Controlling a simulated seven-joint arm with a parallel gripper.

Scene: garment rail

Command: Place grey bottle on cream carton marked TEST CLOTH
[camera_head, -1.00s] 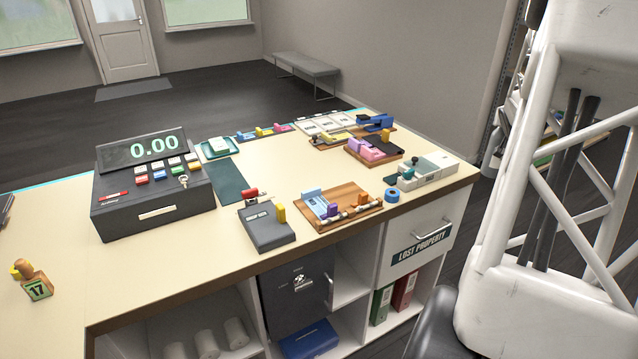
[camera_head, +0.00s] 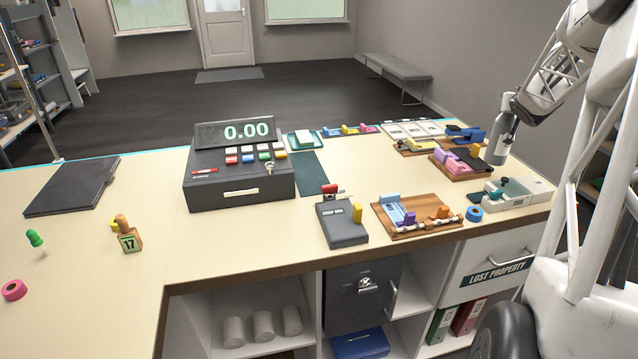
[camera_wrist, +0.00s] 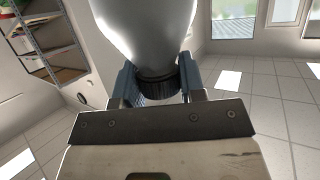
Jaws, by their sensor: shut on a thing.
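The grey bottle (camera_head: 500,138) hangs in the air above the right end of the counter in the head view, close to upright. My gripper (camera_head: 511,104) is shut around the narrow top of the bottle. In the wrist view the smooth grey body of the bottle (camera_wrist: 145,30) fills the top middle. Its dark ribbed neck sits between the two blue-grey fingers of my gripper (camera_wrist: 158,85). I see no cream carton marked TEST CLOTH in either view.
The counter (camera_head: 250,235) holds a dark cash register (camera_head: 240,180), a wooden tray (camera_head: 420,218), a grey box (camera_head: 342,224), a black folder (camera_head: 75,187) and a date stamp (camera_head: 128,238). Shelves (camera_head: 30,80) stand at far left.

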